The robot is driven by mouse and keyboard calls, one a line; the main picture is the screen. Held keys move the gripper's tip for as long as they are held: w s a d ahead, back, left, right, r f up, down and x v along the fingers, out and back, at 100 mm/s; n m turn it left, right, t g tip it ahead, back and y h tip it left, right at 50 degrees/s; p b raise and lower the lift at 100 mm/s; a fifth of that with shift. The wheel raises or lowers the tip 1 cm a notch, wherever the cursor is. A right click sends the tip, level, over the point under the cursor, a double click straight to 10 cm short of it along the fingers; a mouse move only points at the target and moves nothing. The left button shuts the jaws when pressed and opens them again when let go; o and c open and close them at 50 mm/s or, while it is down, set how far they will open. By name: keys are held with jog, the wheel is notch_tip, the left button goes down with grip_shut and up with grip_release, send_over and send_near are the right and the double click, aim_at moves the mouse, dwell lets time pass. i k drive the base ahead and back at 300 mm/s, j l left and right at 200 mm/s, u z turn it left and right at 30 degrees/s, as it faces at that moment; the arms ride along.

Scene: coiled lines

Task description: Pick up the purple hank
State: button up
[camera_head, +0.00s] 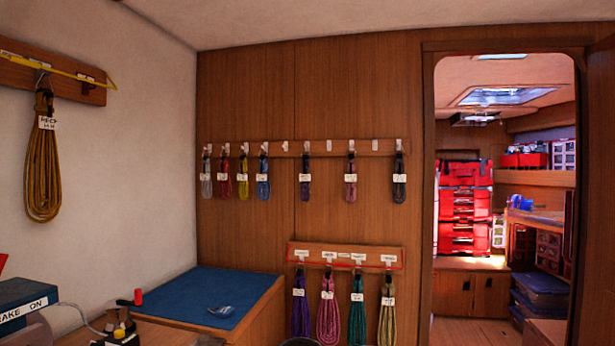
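A purple hank (301,310) hangs at the left end of the lower rack on the wooden wall, with a white tag near its top. Its lower end reaches close to the bottom edge of the picture. A smaller, darker violet hank (305,188) hangs on the upper rack, also with a white tag. I cannot tell from the tags which one is named.
The upper rack (335,147) holds several other coloured hanks. Pink (328,318), teal (357,322) and olive (387,322) hanks hang beside the purple one. A blue-topped bench (190,300) stands at left. A doorway opens at right.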

aim_at(305, 178)
jog(key=i+l+u, duration=0.1)
jog(key=i, duration=0.25)
jog(key=i+l+u, duration=0.1)
jog(key=i, duration=0.3)
jog(key=i+l+u, duration=0.1)
jog(key=i+l, duration=0.2)
